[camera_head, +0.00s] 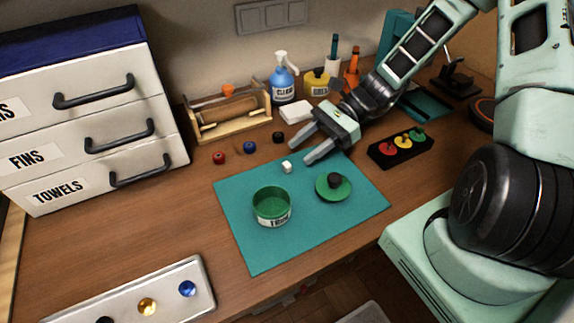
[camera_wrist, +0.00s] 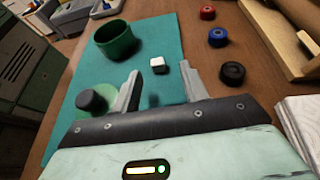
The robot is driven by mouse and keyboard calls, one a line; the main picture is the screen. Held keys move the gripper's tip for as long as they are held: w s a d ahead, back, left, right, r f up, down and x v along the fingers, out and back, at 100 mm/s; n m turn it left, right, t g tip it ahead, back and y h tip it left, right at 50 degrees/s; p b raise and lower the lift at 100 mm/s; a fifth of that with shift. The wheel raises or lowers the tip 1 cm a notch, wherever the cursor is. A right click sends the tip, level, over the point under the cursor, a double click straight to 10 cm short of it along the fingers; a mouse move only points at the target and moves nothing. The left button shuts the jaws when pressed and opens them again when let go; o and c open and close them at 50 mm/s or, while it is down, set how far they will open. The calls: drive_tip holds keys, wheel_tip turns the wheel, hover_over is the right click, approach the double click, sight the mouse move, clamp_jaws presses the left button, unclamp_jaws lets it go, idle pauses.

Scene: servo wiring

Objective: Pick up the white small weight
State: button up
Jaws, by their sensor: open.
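The white small weight (camera_head: 287,167) is a little pale cube on the teal mat (camera_head: 240,238), near the mat's back edge. It also shows in the wrist view (camera_wrist: 158,65), ahead of the fingertips and between their lines. My gripper (camera_head: 299,152) is open and empty, just behind and above the weight in the head view. Its two fingers also show in the wrist view (camera_wrist: 161,76). There is a visible gap between the fingers and the weight.
A green tub (camera_head: 272,207) and a green lid with a dark knob (camera_head: 333,187) stand on the mat. Red (camera_head: 219,158), blue (camera_head: 250,147) and black (camera_head: 278,137) small weights lie behind it. A black holder with coloured knobs (camera_head: 401,147) is at right.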

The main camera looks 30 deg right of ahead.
sight(289, 163)
drive_tip(key=x, duration=0.4)
drive_tip(key=shift+s+a, duration=0.2)
drive_tip(key=shift+s, duration=0.05)
drive_tip(key=shift+f, duration=0.1)
clamp_jaws()
